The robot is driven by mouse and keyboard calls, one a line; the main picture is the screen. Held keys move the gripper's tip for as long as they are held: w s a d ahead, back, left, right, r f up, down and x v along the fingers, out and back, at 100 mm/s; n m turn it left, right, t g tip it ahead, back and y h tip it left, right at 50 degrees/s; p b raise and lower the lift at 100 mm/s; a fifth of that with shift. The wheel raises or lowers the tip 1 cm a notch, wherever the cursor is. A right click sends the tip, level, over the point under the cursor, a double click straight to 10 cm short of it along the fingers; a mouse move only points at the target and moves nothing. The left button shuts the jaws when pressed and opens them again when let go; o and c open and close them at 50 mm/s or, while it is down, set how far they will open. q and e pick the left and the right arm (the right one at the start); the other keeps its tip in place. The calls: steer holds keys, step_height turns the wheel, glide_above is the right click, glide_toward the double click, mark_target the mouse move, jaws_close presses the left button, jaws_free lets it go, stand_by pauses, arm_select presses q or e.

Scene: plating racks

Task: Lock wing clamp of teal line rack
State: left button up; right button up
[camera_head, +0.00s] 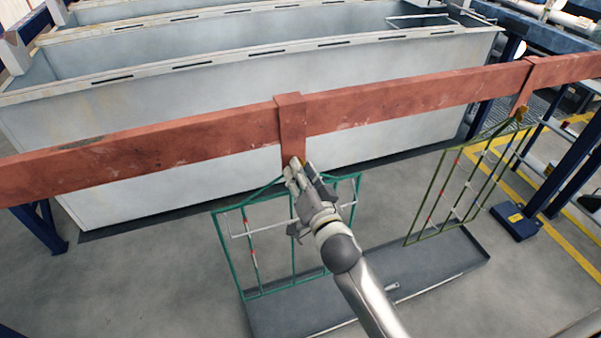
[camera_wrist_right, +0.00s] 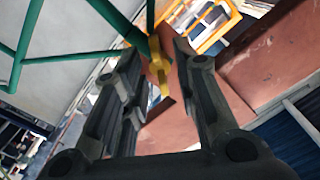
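The teal line rack (camera_head: 239,262) hangs from the red beam (camera_head: 200,138), below a red bracket (camera_head: 291,125). Its teal bars (camera_wrist_right: 80,55) also show in the right wrist view. A yellow wing clamp (camera_wrist_right: 158,66) sits at the top of the rack, against the red metal. My right gripper (camera_head: 298,170) is at the top of the rack, just under the bracket. In the right wrist view its two fingers (camera_wrist_right: 166,75) are apart, with the clamp between them. I cannot tell whether either finger touches it. My left gripper is not in view.
An olive-yellow rack (camera_head: 440,200) hangs from the beam at the right. A grey drip tray (camera_head: 440,268) lies on the floor under both racks. Large grey tanks (camera_head: 250,75) stand behind the beam. A dark blue post base (camera_head: 516,222) stands at the right.

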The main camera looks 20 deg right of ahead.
jaws_close()
steer(key=shift+n, duration=0.4)
steer(key=shift+a+r+n+p, duration=0.1)
steer(key=shift+n+p, duration=0.85)
steer(key=shift+n, duration=2.15)
